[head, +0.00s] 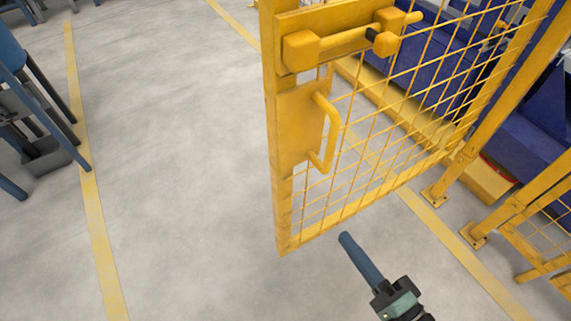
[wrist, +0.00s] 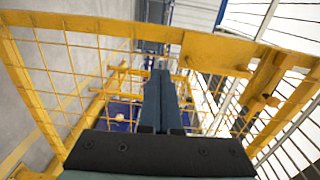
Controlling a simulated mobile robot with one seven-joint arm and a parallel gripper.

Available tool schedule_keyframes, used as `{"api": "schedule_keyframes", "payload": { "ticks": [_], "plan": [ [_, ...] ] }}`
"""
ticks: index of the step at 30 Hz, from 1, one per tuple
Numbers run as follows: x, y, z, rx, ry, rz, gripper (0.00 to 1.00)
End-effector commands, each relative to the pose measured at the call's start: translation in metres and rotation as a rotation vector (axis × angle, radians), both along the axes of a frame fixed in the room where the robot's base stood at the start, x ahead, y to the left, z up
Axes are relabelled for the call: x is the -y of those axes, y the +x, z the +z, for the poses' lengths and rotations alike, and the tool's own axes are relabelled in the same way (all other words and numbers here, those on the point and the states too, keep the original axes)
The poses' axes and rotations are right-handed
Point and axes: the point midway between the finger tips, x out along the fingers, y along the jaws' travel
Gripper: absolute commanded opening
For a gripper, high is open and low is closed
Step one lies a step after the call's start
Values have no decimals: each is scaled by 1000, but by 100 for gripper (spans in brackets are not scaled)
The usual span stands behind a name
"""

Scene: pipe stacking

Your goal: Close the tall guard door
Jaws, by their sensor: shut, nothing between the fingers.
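The tall guard door (head: 284,195) is a yellow frame with wire mesh, standing ajar, its free edge swung out toward me over the floor. My gripper (head: 346,240) is shut and empty, low in the head view, just right of the door's bottom corner. In the wrist view my shut fingers (wrist: 160,90) point toward yellow mesh and framing. I cannot tell whether they touch it. The door's top is out of the head view.
Yellow fence posts (head: 475,235) with floor plates and a mesh fence stand at right. Blue machinery (head: 450,60) is behind the mesh. A blue-framed bench (head: 30,110) stands at far left. Grey floor between the bench and door is clear, with yellow lines (head: 90,200).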

Motion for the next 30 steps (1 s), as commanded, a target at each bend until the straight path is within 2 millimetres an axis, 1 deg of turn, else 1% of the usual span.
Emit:
{"api": "schedule_keyframes", "payload": {
  "ticks": [1, 4, 8, 11, 21, 24, 30],
  "plan": [
    [1, -6, 7, -3, 26, -1, 0],
    [1, -10, 8, 0, 50, 0, 0],
    [-5, -3, 6, 1, 55, 2, 0],
    [-14, 10, 6, 2, 53, 4, 0],
    [-56, 70, 6, 2, 52, 4, 0],
    [-66, 84, 6, 2, 51, 3, 0],
    [-77, 101, 7, 1, 50, 1, 0]
  ]
}}
